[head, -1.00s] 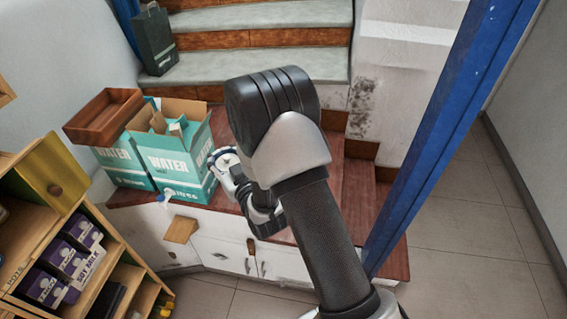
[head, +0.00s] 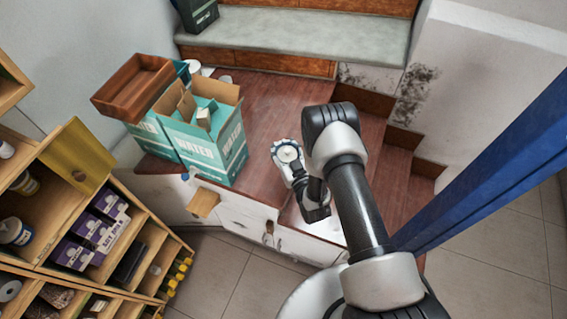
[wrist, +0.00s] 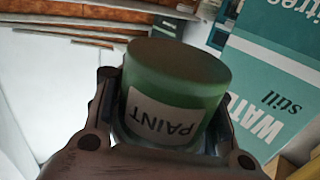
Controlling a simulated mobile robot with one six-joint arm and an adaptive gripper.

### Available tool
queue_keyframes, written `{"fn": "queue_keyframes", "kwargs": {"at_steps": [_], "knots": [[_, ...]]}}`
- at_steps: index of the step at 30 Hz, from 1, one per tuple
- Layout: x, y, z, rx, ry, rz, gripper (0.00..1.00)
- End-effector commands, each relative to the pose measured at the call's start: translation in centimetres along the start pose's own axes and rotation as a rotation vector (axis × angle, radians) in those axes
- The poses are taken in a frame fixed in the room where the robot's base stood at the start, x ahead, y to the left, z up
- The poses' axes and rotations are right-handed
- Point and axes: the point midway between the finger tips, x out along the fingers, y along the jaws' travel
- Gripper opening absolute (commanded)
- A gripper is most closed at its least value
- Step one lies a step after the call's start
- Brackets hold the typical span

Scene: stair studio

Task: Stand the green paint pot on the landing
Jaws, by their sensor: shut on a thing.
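The green paint pot (wrist: 176,90) fills the middle of the wrist view. Its white PAINT label is upside down in that picture. My gripper (wrist: 165,112) is shut on the pot, one finger on each side. In the head view my gripper (head: 286,152) is over the front part of the red-brown wooden landing (head: 285,95), right of the water box. I cannot make out the green pot there. The gap between pot and landing cannot be told.
An open teal water box (head: 208,145) stands on the landing's left, with another box (head: 152,140) and a brown wooden tray (head: 133,85) beside it. Grey steps (head: 300,32) rise behind. A blue post (head: 490,165) stands right. The landing's middle is clear.

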Motion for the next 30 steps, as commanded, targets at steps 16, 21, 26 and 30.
{"fn": "queue_keyframes", "kwargs": {"at_steps": [16,21,26,30], "knots": [[-0.1,0.0,8.6,0.000,0.000,0.001,0.05],[0.0,0.1,10.1,0.000,0.003,0.001,0.05],[0.0,0.1,10.0,0.000,0.003,0.001,0.05],[0.0,0.1,10.2,0.000,0.002,0.001,0.05]]}}
